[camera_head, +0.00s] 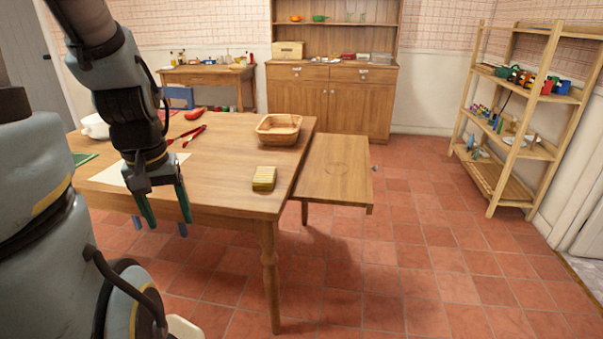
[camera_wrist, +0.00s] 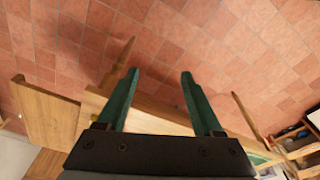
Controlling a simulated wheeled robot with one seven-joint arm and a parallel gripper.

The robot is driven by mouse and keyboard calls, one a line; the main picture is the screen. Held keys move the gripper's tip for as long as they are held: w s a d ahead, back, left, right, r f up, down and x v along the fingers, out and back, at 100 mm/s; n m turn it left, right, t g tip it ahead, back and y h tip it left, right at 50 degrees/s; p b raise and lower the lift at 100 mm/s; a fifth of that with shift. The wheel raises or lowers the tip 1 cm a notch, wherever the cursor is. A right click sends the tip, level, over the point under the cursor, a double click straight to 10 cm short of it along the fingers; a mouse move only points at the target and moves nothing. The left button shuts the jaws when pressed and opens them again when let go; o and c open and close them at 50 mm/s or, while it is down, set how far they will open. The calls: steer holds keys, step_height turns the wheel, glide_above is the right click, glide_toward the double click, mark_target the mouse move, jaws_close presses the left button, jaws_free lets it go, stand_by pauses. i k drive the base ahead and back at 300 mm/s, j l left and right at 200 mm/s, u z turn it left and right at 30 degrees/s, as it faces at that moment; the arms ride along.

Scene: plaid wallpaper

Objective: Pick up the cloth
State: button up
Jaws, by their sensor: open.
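A small yellow folded thing (camera_head: 264,178), striped and block-like, lies on the wooden table (camera_head: 225,190) near its front right corner; it may be the cloth, but I cannot tell for certain. A flat green piece (camera_head: 84,158) lies at the table's left, partly hidden by my arm. A pale flat sheet (camera_head: 112,176) lies behind my gripper. My gripper (camera_head: 168,207) points down by the table's front edge, left of the yellow thing and apart from it. In the wrist view its green fingers (camera_wrist: 160,75) are spread and empty, with floor tiles beyond.
A wicker basket (camera_head: 279,130), red-handled tool (camera_head: 187,136) and white bowl (camera_head: 95,126) are on the table. A lower wooden leaf or bench (camera_head: 335,165) adjoins its right side. A shelf (camera_head: 520,115) stands at far right; the tiled floor (camera_head: 430,240) between is clear.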

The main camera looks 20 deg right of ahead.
mark_target(264, 178)
steer(key=i+j, duration=0.15)
steer(key=i, duration=0.25)
steer(key=i+j+z, duration=0.1)
steer(key=i, duration=0.3)
steer(key=i+j, duration=0.3)
steer(key=i+l+z, duration=0.05)
